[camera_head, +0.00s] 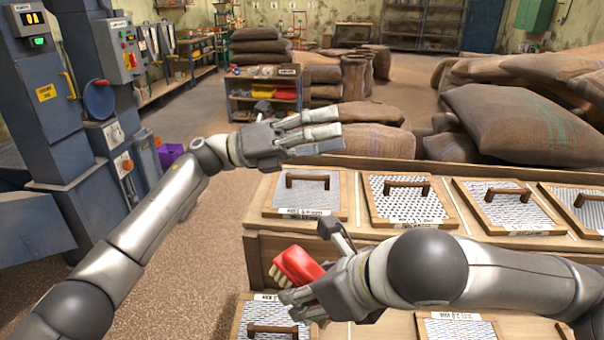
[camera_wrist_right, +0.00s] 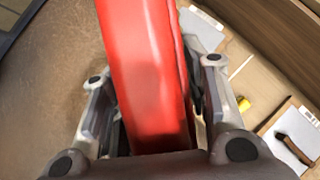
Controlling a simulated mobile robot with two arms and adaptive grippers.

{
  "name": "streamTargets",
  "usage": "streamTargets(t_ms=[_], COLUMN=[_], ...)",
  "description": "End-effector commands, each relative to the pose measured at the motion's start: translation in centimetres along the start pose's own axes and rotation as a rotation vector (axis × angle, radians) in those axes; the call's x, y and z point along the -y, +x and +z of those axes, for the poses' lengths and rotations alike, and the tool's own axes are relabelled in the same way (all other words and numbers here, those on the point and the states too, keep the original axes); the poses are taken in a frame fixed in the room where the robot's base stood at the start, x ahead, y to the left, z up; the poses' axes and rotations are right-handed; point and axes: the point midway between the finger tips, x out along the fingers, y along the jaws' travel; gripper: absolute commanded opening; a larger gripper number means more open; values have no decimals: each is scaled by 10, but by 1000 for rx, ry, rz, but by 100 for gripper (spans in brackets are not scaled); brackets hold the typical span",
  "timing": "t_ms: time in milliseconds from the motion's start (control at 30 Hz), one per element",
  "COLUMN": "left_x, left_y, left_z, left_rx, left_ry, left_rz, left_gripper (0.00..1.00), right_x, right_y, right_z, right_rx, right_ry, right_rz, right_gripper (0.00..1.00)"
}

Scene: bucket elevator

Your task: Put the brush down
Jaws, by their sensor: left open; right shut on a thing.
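The red brush (camera_head: 297,266) is held by my right gripper (camera_head: 292,294) above the wooden bench, near its front left part. In the right wrist view the red brush body (camera_wrist_right: 145,70) stands between the two fingers of my right gripper (camera_wrist_right: 155,85), which is shut on it. My left gripper (camera_head: 333,131) is open and empty, held out above and behind the bench's left end.
The wooden bench (camera_head: 262,246) carries several framed screens with handles, such as one at the back left (camera_head: 302,194). A low shelf (camera_head: 241,100) with bins and stacked sacks (camera_head: 540,123) stand behind. Blue machinery (camera_head: 45,110) is at left. Brown floor (camera_head: 200,285) is open between.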

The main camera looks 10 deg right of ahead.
Motion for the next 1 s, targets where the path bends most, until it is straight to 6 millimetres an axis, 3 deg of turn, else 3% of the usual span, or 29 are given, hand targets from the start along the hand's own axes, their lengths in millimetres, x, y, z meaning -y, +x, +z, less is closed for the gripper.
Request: streamTargets(t_ms=[33,133,333,500,700,1000], left_x=[19,45,78,92,105,118], left_y=[17,38,51,36,2,-28], left_z=[-7,-29,-71,-95,-100,-95], left_rx=[-111,-325,-762,-1150,-1582,-1936], left_ry=[95,268,581,803,968,1030], left_rz=[-1,0,9,24,42,15], left_gripper=[54,54,54,54,54,54], right_x=[0,0,0,0,0,0], right_y=[0,0,0,0,0,0], right_z=[0,0,0,0,0,0], right_rx=[1,1,1,1,1,1], right_ry=[0,0,0,0,0,0], right_rz=[0,0,0,0,0,0], right_gripper=[3,3,3,3,3,3])
